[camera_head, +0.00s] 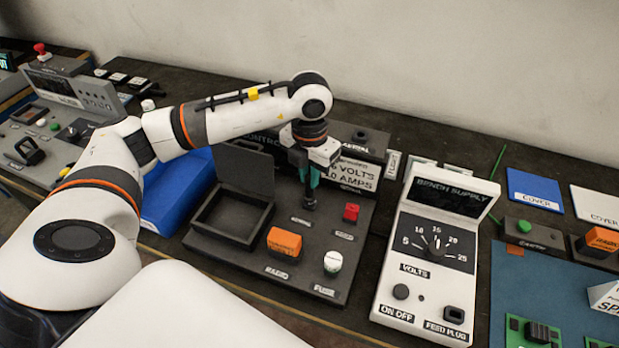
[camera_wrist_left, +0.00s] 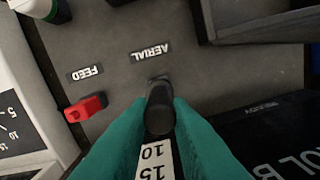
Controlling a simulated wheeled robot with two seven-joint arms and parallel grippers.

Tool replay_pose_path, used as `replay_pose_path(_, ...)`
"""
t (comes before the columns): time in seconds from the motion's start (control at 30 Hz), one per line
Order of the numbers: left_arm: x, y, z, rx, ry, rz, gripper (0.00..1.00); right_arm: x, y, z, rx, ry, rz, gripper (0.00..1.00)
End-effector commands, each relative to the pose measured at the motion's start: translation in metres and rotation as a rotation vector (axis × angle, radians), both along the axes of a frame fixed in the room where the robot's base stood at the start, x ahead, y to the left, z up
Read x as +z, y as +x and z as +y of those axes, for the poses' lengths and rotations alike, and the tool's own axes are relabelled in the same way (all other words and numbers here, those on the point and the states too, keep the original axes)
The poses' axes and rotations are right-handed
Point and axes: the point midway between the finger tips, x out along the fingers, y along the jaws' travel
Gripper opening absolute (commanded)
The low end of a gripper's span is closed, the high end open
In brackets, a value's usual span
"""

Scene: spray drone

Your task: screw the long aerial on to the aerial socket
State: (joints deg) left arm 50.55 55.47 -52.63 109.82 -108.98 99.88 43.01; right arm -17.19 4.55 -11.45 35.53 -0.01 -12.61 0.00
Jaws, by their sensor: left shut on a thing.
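The aerial socket is hidden under the rod, so I cannot tell how far the two are joined. My right gripper is not in view.
On the panel are a red feed plug (camera_head: 351,212), an orange radio block (camera_head: 284,243), a white-and-green fuse (camera_head: 333,262) and an open dark box (camera_head: 213,236). A display stands behind the gripper. The white bench supply (camera_head: 432,262) stands to the right, a blue case (camera_head: 176,190) to the left.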

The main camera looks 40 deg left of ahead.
Motion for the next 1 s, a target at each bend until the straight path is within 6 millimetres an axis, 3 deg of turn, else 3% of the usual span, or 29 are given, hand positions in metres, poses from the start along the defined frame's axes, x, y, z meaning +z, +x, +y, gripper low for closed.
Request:
replay_pose_path(0.5, -0.002, 0.000, 0.000, -0.464, 0.000, -0.002, 0.00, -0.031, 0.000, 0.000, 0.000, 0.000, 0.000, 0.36)
replay_pose_path(1.0, -0.003, 0.000, 0.000, -0.561, 0.000, -0.001, 0.00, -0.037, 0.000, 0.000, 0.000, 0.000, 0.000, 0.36)
